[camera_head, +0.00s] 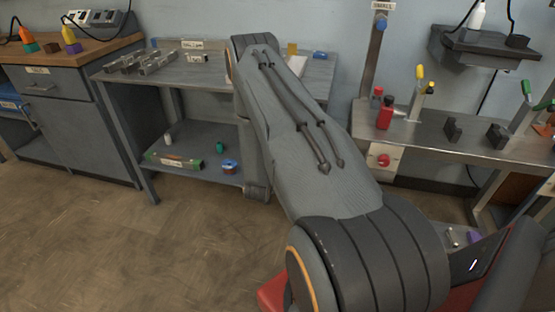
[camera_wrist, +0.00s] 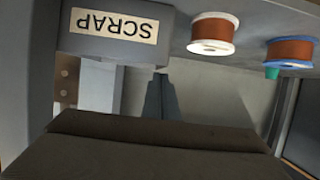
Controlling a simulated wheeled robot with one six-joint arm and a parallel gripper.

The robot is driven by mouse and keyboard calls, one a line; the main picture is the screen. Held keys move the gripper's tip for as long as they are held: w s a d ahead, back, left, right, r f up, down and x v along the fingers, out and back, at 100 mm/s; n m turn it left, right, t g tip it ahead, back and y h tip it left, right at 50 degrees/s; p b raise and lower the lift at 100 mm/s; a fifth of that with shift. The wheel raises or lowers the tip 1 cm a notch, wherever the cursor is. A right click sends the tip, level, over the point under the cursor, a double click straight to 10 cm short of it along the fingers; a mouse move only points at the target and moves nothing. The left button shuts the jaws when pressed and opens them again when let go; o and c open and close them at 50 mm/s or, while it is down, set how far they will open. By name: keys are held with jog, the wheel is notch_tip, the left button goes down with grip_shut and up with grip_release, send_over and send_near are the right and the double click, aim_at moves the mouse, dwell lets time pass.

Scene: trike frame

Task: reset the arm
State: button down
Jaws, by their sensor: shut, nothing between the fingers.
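My arm fills the middle of the head view. A thick grey link runs from a large round joint at the lower right up to a joint near the back bench. My gripper is hidden in the head view. In the wrist view, my gripper (camera_wrist: 160,80) shows as two dark tapered fingers side by side, shut with nothing between them. A grey block with an upside-down SCRAP label (camera_wrist: 114,27) is at the upper left there. Two brown spools, one white-rimmed (camera_wrist: 213,34) and one blue-rimmed (camera_wrist: 291,52), are to the right.
A grey metal bench (camera_head: 205,72) with a lower shelf stands behind my arm. A wooden-topped cabinet (camera_head: 62,55) is at the left. A metal bench (camera_head: 425,135) with a red bottle (camera_head: 385,114) and black blocks is at the right. The floor (camera_head: 130,250) at the lower left is clear.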

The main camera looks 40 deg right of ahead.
jog(key=s+a, duration=0.5)
jog(key=a, duration=0.2)
jog(key=w+a+r+n+y, duration=0.2)
jog(key=w+a+r+y, duration=0.2)
jog(key=a+r, duration=0.4)
jog(key=w+a+r+n+y, duration=0.1)
jog(key=w+a+r+y, duration=0.3)
jog(key=a, duration=0.5)
jog(key=s+a+r+n+g+y, duration=0.25)
jog(key=s+a+r, duration=0.25)
jog(key=a+r, duration=0.25)
jog(key=s+a+r+n+g+y, duration=0.1)
jog(key=s+a+r+n, duration=0.2)
jog(key=s+a+r, duration=0.5)
jog(key=s+a+r+n+g, duration=0.1)
jog(key=s+r+n+g, duration=0.15)
jog(key=s, duration=0.55)
jog(key=s+a+r+n+g+p, duration=0.1)
jog(key=s+r, duration=0.3)
jog(key=s, duration=0.3)
jog(key=s+a+r+n+g, duration=0.15)
jog(key=s+r, duration=0.25)
jog(key=s, duration=0.4)
jog(key=d+r+m+p, duration=0.3)
jog(key=d+r+p, duration=0.6)
jog(key=p, duration=0.9)
jog(key=shift+h, duration=0.35)
